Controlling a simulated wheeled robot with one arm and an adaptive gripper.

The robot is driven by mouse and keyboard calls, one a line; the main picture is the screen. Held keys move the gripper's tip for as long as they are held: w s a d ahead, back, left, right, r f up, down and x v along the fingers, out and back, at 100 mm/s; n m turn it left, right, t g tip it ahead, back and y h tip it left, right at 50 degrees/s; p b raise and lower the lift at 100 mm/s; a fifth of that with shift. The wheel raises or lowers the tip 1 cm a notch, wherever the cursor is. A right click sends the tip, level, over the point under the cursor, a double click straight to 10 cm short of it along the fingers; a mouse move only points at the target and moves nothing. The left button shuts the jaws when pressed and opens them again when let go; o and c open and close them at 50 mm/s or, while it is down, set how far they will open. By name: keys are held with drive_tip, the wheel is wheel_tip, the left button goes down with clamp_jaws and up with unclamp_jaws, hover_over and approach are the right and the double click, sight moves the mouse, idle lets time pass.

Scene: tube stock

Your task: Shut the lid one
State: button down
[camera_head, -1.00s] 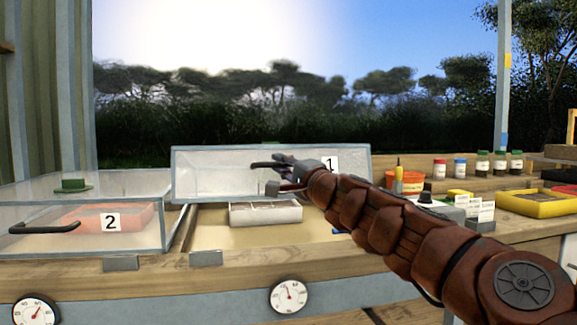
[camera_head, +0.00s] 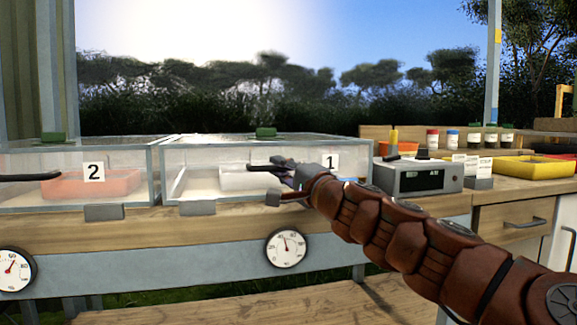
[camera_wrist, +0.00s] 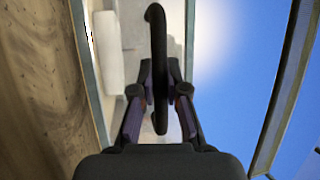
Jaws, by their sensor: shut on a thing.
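Lid one (camera_head: 215,155) is the clear, grey-framed cover with the label "1" (camera_head: 331,162) on its front. It looks level, lined up with the neighbouring lid, and its lower front edge is at or very near the bench edge; any thin gap is too small to tell. Its black bar handle (camera_head: 263,168) sticks out from the front. My gripper (camera_head: 283,184) is shut on this handle. In the wrist view the dark handle (camera_wrist: 158,60) runs between the two fingers of my gripper (camera_wrist: 160,88). A white tray (camera_head: 240,178) shows through the clear front.
Lid two, with its label "2" (camera_head: 93,173), stands down at the left over an orange tray (camera_head: 70,185). A grey instrument box (camera_head: 420,178) stands close at the right, near my arm. Beyond it are small jars (camera_head: 475,139) and a yellow tray (camera_head: 533,168). A dial (camera_head: 285,248) sits below lid one.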

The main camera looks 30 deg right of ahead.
drive_tip(key=shift+a+f, duration=0.15)
drive_tip(key=shift+f, duration=0.55)
drive_tip(key=c, duration=1.5)
unclamp_jaws()
drive_tip(key=shift+o, duration=0.2)
drive_tip(key=shift+r, duration=0.35)
drive_tip(key=shift+d+r, duration=0.2)
drive_tip(key=shift+r, duration=0.7)
drive_tip(key=shift+s+r, duration=0.1)
drive_tip(key=shift+r, duration=3.95)
drive_tip(key=shift+a, duration=0.1)
